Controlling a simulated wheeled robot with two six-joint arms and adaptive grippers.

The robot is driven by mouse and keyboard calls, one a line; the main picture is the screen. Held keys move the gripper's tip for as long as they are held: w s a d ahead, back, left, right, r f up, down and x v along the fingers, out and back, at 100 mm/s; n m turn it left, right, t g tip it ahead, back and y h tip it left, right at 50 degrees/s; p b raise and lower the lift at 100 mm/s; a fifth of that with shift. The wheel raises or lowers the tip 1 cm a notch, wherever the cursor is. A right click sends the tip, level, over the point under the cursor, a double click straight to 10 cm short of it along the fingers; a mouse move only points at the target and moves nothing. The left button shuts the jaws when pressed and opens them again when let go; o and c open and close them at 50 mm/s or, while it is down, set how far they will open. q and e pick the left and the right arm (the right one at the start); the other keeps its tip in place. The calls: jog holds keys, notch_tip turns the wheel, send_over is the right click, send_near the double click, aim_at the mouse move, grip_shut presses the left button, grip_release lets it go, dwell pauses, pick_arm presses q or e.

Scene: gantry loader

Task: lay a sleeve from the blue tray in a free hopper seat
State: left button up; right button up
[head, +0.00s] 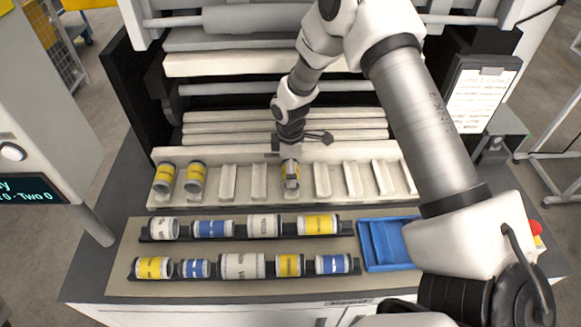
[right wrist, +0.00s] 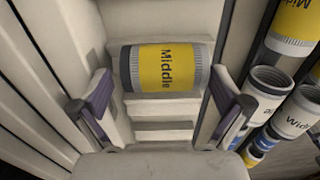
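A yellow sleeve with grey ends (head: 291,173), labelled "Middle", lies in a seat near the middle of the pale hopper (head: 243,202). It also shows in the right wrist view (right wrist: 167,68). My right gripper (head: 291,151) is over this sleeve. In the right wrist view its two fingers (right wrist: 164,112) are spread wide, one to each side of the sleeve, with gaps between. Two more yellow sleeves (head: 164,178) (head: 195,178) lie in the leftmost seats. The other visible seats look empty. The blue tray (head: 380,268) at the right shows no sleeve, though my arm hides part of it. My left gripper is not in view.
Two dark racks (head: 345,228) (head: 354,268) on the tan mat (head: 125,285) hold several white, blue and yellow sleeves in front of the hopper. Machine rollers and bars (head: 200,90) rise behind it. A clipboard (head: 480,98) stands at the right.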

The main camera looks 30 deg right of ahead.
jog(key=shift+w, duration=0.1)
notch_tip(320, 180, up, 18)
jog(key=p, duration=0.6)
jog(key=shift+f, duration=0.1)
dwell(0.7)
